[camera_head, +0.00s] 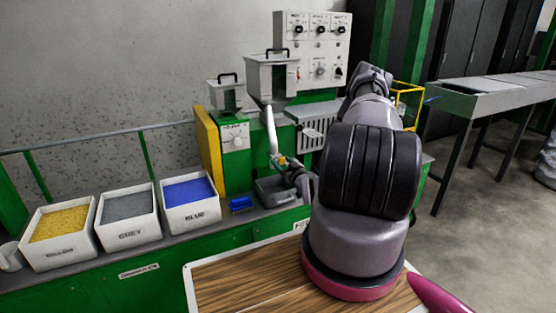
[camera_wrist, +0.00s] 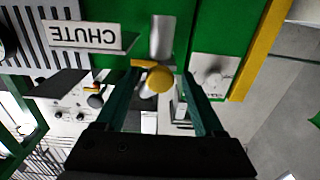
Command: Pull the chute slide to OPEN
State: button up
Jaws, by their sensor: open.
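The chute slide shows as a round yellow knob (camera_wrist: 159,79) below a grey metal tube (camera_wrist: 162,38) in the wrist view. My gripper (camera_wrist: 156,88) is open, with one dark green finger on each side of the knob. I cannot tell whether either finger touches it. A white sign reading CHUTE (camera_wrist: 85,36) appears upside down beside the tube. In the head view, my gripper (camera_head: 289,166) is at the machine's front, by the lower end of the pale chute pipe (camera_head: 271,130). My arm hides part of the machine there, and the slide's marked positions cannot be read.
Yellow (camera_head: 60,249), grey (camera_head: 128,238) and blue (camera_head: 190,222) material bins stand along the green bench at left. A small blue object (camera_head: 240,204) lies near a grey tray (camera_head: 277,194) under the chute. A wooden board (camera_head: 235,282) is in front. A control panel (camera_head: 318,40) stands behind.

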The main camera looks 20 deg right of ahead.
aim_at(278, 157)
jog(key=shift+w, duration=2.1)
